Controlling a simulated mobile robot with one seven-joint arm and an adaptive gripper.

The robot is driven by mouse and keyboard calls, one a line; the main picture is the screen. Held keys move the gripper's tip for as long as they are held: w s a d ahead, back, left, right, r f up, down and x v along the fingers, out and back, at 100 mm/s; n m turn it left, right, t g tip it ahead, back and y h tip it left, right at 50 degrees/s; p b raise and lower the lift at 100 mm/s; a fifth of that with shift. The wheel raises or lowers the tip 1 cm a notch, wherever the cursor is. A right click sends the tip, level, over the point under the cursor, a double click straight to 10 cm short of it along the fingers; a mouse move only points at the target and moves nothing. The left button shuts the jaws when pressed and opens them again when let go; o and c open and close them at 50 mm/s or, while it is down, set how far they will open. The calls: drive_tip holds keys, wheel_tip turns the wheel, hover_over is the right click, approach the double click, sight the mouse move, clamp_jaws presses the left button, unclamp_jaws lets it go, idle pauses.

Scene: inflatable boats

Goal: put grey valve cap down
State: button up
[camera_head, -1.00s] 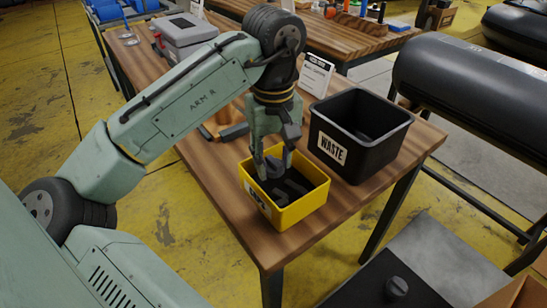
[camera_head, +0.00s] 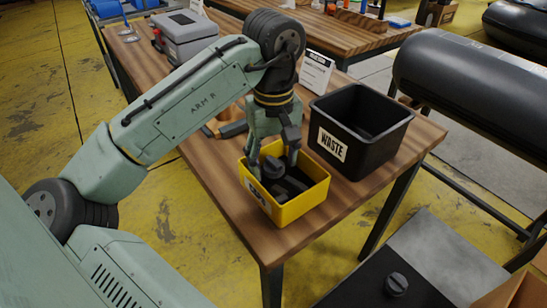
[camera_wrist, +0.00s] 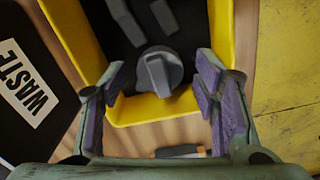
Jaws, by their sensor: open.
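The grey valve cap (camera_wrist: 160,72) is round with a raised grip bar. It lies in the yellow bin (camera_wrist: 183,106), near the wall closest to my gripper in the wrist view. In the head view the cap (camera_head: 272,167) shows inside the yellow bin (camera_head: 301,206), beside other dark pieces. My gripper (camera_head: 273,162) points down over the bin. In the wrist view its two fingers (camera_wrist: 163,100) stand apart on either side of the cap, with clear gaps and nothing between the pads.
A black waste bin (camera_head: 360,132) stands right beside the yellow bin on the wooden table (camera_head: 235,205). A grey case (camera_head: 186,34) is at the table's far end. Another dark cap (camera_head: 396,284) lies on a black surface at lower right.

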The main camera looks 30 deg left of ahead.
sight(274, 161)
drive_tip(key=shift+r, duration=0.15)
wheel_tip(274, 161, up, 12)
drive_tip(key=shift+r, duration=0.25)
idle(0.7)
